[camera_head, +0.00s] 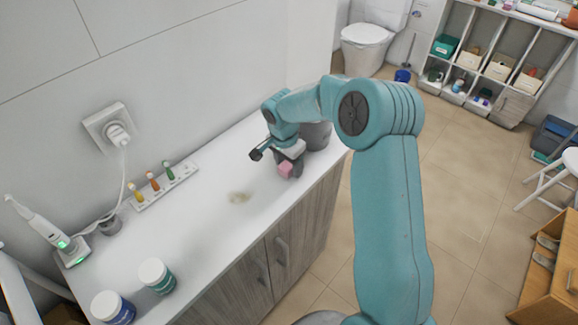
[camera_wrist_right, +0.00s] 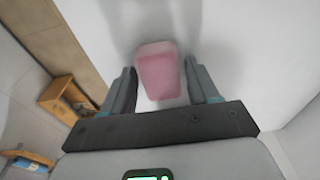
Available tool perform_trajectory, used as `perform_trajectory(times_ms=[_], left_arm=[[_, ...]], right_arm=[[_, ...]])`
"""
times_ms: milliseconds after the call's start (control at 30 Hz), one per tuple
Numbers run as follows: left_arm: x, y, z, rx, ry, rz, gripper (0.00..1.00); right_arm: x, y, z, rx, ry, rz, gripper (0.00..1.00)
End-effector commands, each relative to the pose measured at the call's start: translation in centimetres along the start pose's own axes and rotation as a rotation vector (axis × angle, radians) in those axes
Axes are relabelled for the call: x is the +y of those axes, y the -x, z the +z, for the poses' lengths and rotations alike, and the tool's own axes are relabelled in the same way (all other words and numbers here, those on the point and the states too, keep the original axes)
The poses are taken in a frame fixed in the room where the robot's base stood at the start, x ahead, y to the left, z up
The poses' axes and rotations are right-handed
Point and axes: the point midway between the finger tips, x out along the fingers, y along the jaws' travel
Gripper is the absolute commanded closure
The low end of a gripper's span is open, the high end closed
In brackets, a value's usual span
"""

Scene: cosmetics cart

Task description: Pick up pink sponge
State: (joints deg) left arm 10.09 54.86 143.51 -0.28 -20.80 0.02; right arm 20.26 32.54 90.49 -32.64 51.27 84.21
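The pink sponge (camera_head: 286,169) is a small block on the white countertop (camera_head: 222,215), near its far end. In the right wrist view the sponge (camera_wrist_right: 159,74) lies between the two fingers. My right gripper (camera_wrist_right: 160,78) is open, with narrow gaps between the sponge and the fingers. In the head view my right gripper (camera_head: 290,160) is down at the sponge and partly covers it. I cannot tell its exact height above the counter. My left gripper is not in view.
A grey bin or cup (camera_head: 317,135) stands close behind my right gripper. Two lidded jars (camera_head: 157,276) (camera_head: 113,308), an electric toothbrush (camera_head: 45,232) and a rack with small brushes (camera_head: 160,186) stand further left. The counter's middle is otherwise clear.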

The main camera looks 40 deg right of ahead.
Motion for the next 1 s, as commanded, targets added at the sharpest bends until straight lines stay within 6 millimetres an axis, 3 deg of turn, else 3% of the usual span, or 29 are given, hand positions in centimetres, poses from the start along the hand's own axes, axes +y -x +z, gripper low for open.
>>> perform_trajectory(times_ms=[33,100,467,633,767,1000], left_arm=[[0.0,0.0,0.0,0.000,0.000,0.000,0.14],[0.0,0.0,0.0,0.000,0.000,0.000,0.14],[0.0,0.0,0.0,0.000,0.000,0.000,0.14],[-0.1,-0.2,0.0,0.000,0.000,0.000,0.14],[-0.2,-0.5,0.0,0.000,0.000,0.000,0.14],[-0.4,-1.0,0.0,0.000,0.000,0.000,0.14]], right_arm=[[0.0,0.0,0.0,0.000,0.000,0.000,0.58],[0.0,0.0,0.0,0.000,0.000,0.000,0.80],[0.0,0.1,0.0,0.000,0.000,0.000,0.80],[-0.1,1.2,-0.2,0.002,-0.001,-0.003,0.80],[-0.1,3.4,-0.4,0.003,-0.001,-0.006,0.80],[-0.2,10.6,-1.3,0.003,-0.001,-0.008,0.80]])
